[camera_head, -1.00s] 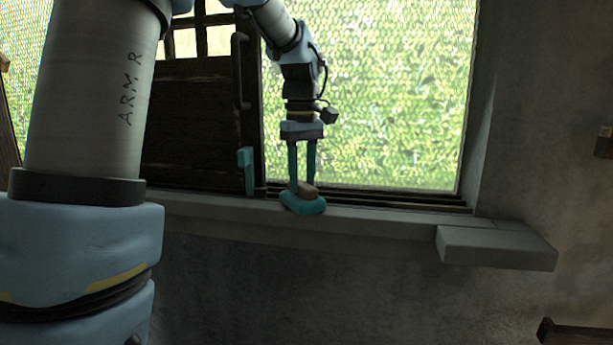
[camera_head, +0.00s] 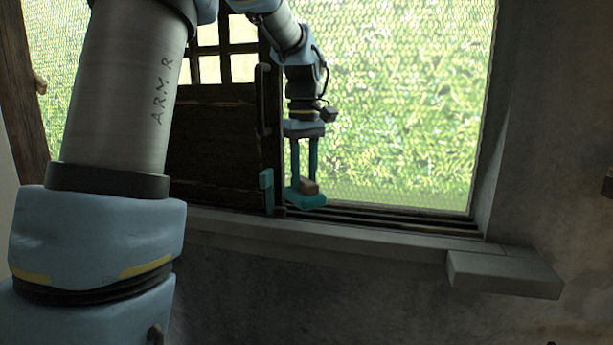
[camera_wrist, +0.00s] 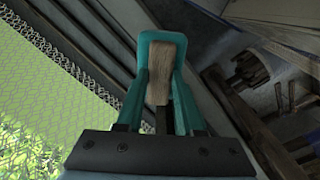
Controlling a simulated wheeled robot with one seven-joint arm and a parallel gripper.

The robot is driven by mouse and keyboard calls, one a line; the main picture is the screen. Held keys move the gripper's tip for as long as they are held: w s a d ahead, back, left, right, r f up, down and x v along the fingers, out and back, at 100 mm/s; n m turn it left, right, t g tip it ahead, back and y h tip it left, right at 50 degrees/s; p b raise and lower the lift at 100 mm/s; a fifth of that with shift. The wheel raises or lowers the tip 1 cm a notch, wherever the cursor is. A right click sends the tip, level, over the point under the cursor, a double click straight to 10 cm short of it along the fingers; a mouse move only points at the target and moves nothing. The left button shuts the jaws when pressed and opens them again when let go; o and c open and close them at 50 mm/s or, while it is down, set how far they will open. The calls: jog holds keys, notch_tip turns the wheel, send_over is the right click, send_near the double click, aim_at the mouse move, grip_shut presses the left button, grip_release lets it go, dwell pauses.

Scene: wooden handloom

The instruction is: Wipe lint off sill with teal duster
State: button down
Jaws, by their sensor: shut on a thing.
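The teal duster (camera_head: 306,198) has a flat teal pad and a brown wooden grip block (camera_head: 309,187). My gripper (camera_head: 305,180) points down and is shut on the wooden grip. In the wrist view the grip (camera_wrist: 163,80) sits between the two teal fingers, with the teal pad (camera_wrist: 152,38) beyond it. The grey sill (camera_head: 350,239) runs along the foot of the window. The duster is over the dark window tracks at the sill's back, and I cannot tell whether it touches them. No lint can be made out.
A dark wooden sliding panel (camera_head: 215,145) with a vertical handle (camera_head: 262,100) and a teal latch-like piece (camera_head: 267,190) stands just left of the duster. A grey block-like ledge (camera_head: 504,274) juts out at the sill's right end. The sill between is clear.

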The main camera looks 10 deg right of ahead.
jog(key=shift+r+p, duration=0.85)
jog(key=shift+r, duration=0.3)
